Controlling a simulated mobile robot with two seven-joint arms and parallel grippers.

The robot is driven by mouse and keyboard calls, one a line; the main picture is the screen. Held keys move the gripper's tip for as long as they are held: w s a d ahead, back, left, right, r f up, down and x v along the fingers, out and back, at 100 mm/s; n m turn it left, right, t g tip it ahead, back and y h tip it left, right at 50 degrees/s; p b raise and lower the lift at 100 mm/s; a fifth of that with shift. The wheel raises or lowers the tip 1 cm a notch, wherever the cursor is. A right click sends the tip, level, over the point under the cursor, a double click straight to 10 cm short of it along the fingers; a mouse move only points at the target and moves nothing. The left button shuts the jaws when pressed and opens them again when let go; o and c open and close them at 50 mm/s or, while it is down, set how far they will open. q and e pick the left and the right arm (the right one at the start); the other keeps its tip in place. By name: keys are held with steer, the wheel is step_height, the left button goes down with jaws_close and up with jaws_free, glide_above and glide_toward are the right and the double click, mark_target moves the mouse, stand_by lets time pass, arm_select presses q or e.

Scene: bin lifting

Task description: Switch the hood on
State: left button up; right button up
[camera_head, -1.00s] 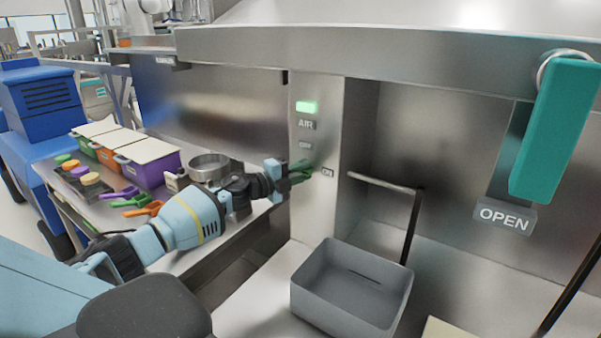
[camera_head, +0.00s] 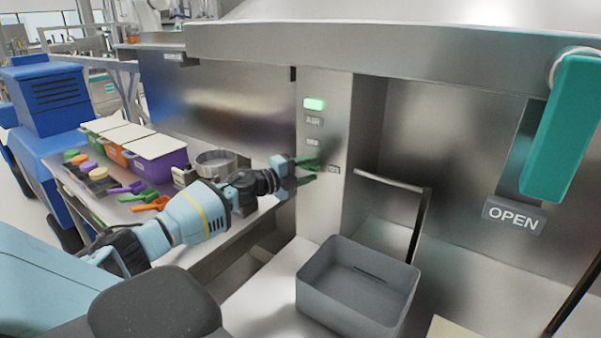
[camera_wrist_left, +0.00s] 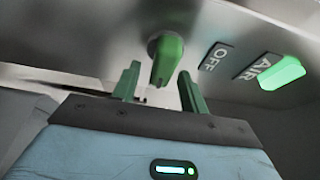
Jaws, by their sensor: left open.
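The hood's front panel (camera_head: 322,215) is a steel strip with AIR, OFF and ON labels and a lit green lamp (camera_head: 314,104) at its top. My left gripper (camera_head: 311,169) is open at this panel, between the OFF label (camera_head: 313,143) and the ON label (camera_head: 334,169). In the left wrist view a green knob (camera_wrist_left: 167,60) stands out from the panel, just beyond and between the open green fingertips (camera_wrist_left: 160,80). The OFF label (camera_wrist_left: 216,57) and the lit lamp (camera_wrist_left: 283,73) lie to its right there. In the head view my gripper hides the knob. My right gripper is out of view.
A grey bin (camera_head: 357,290) stands on the surface below the panel. A teal handle (camera_head: 563,128) hangs at the right above an OPEN sign (camera_head: 514,215). Lidded boxes (camera_head: 157,154), scoops and a metal pot (camera_head: 215,163) are on the left bench.

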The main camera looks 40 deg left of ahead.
arm_select(q)
steer(key=v, duration=0.7)
steer(key=shift+s, duration=0.3)
steer(key=shift+a+r, duration=0.1)
stand_by(0.6)
